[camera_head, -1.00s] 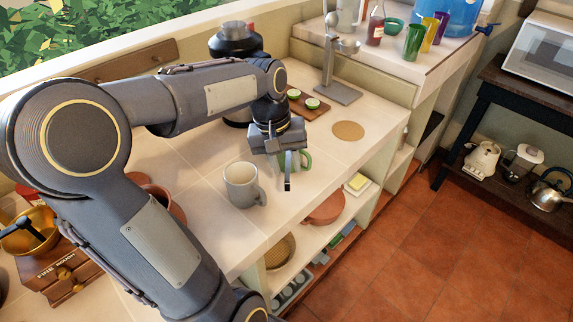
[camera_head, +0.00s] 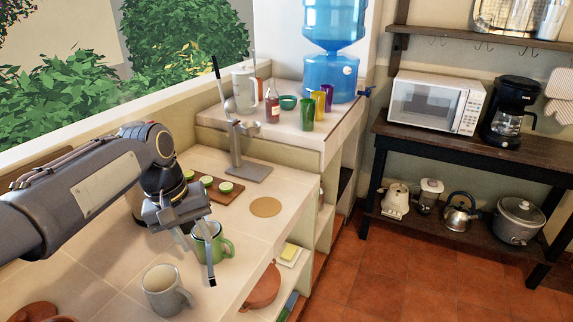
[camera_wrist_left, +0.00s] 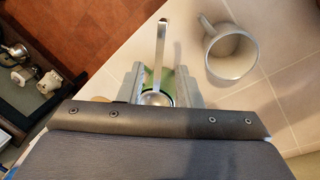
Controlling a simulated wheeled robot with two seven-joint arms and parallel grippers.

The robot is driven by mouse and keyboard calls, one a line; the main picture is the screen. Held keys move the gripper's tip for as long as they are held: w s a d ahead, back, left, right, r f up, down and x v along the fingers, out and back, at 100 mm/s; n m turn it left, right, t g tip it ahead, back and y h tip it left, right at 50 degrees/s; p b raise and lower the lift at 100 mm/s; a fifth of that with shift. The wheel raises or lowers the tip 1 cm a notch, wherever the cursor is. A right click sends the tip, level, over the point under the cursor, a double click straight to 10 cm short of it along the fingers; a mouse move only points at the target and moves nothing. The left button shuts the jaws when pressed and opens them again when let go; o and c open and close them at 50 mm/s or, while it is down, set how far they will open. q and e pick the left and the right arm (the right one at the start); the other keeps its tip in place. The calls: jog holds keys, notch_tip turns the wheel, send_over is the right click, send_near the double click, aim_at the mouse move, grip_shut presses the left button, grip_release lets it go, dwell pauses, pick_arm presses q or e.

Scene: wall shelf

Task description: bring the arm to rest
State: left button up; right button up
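My left gripper (camera_head: 196,262) hangs over the counter at the green mug (camera_head: 222,246), which stands upright and is partly hidden by it. In the left wrist view the two ridged fingers (camera_wrist_left: 160,72) are spread apart, with part of the green mug (camera_wrist_left: 181,88) showing between and beyond them. I cannot tell whether the fingers touch the mug. My right gripper is not in view.
A grey mug (camera_head: 166,291) stands close by; it also shows in the wrist view (camera_wrist_left: 232,52). Behind are a board (camera_head: 228,196) with cut limes, a lever press (camera_head: 238,145) and a raised ledge with coloured cups. The tiled floor (camera_head: 400,275) is open at right.

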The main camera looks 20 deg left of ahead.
pick_arm(q)
jog(key=shift+d, duration=0.1)
jog(key=s+d+f+m+t+h, duration=0.2)
jog(key=s+d+f+m+t, duration=0.2)
jog(key=s+d, duration=0.7)
notch_tip(320, 180, down, 4)
jog(key=shift+s+d+r+m, duration=0.1)
jog(key=shift+s+d+m, duration=0.3)
jog(key=shift+d+m, duration=0.6)
